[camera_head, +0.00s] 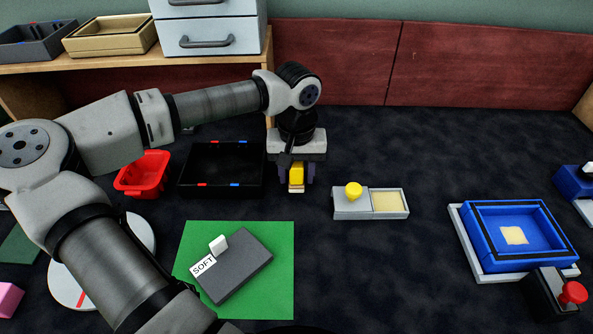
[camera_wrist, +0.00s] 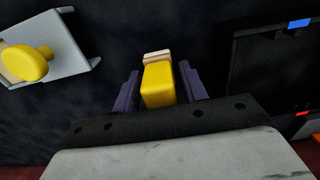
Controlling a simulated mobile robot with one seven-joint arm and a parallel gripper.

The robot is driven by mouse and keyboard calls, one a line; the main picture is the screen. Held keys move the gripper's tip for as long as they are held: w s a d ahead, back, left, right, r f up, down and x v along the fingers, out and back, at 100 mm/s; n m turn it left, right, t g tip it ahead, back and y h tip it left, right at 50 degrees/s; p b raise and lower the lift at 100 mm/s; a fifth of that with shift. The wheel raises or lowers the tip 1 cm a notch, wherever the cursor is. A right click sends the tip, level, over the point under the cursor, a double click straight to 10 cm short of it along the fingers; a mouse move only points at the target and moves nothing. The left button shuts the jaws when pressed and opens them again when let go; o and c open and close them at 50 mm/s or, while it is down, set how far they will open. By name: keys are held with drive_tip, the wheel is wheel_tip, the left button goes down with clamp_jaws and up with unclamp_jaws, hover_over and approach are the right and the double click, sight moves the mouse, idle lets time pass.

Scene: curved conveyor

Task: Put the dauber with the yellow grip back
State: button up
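The dauber with the yellow grip (camera_head: 296,174) is a small yellow block with a pale, light-brown-edged end. It is between the fingers of my gripper (camera_head: 296,178), near the black tray's right side. In the wrist view the yellow grip (camera_wrist: 158,86) fills most of the space between the two dark purple fingers (camera_wrist: 159,88), its pale end pointing away from the palm. The gripper looks shut on it. The dauber appears to be just above the dark surface, but I cannot tell the exact gap.
A black tray (camera_head: 184,183) with red and blue marks lies left of the gripper. A grey holder (camera_head: 345,209) with a yellow knob and cream pad lies right. A dark block labelled SOFT (camera_head: 239,271) rests on a green mat (camera_head: 278,294). A blue tray (camera_head: 490,261) is far right.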

drive_tip(key=shift+o, duration=0.6)
drive_tip(key=shift+r, duration=0.3)
wheel_tip(320, 180, up, 12)
drive_tip(key=shift+f, duration=0.1)
idle(1.0)
